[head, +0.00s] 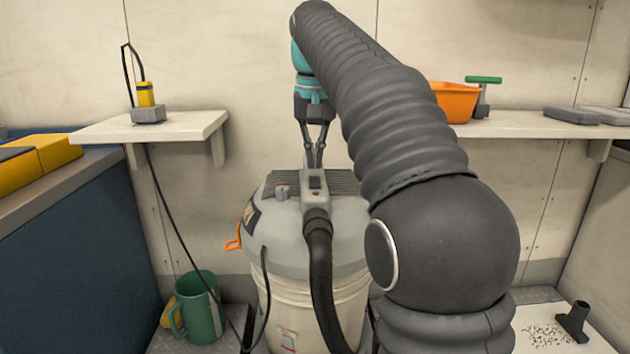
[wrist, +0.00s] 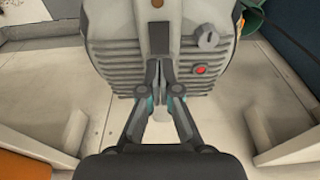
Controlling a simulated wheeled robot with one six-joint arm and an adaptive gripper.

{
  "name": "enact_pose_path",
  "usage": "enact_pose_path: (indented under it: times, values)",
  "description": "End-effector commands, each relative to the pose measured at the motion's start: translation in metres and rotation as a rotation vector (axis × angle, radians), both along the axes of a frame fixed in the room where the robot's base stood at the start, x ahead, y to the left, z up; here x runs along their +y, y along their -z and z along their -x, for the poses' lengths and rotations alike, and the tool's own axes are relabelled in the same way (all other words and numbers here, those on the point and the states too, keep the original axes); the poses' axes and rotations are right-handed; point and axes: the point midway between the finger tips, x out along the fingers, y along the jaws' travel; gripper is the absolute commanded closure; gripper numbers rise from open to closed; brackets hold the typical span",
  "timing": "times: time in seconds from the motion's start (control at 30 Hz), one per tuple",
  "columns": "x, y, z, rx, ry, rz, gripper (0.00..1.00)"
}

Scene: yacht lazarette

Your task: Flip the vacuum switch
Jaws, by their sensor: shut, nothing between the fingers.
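The vacuum (head: 345,225) stands on the floor below the shelves, a grey lid on a pale bucket. A dark rocker, seemingly its switch (head: 315,182), sits on the lid's raised central housing; its position is too small to read. A grey knob (head: 281,192) and a red button beside it are left of the housing; in the wrist view the knob (wrist: 208,39) and red button (wrist: 201,69) are at the right. My gripper (head: 315,164) points down with its fingers together and empty, at the housing just behind the rocker. In the wrist view my fingertips (wrist: 158,66) overlap the housing and hide part of it; contact is unclear.
A black hose (head: 321,270) runs down the vacuum's front. A left shelf (head: 170,128) holds a yellow-and-grey device. A right shelf (head: 520,124) holds an orange bin (head: 455,101). A green mug (head: 198,308) stands on the floor at left. A cord hangs beside it.

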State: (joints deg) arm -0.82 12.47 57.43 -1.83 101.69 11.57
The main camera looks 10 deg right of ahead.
Motion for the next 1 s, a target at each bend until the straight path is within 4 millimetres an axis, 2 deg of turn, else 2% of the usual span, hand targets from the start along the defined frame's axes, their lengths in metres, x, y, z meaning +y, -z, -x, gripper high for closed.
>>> enact_pose_path:
  times: [1.0]
  values:
    - [0.0,0.0093,0.0,0.0,0.0,0.0,1.0]
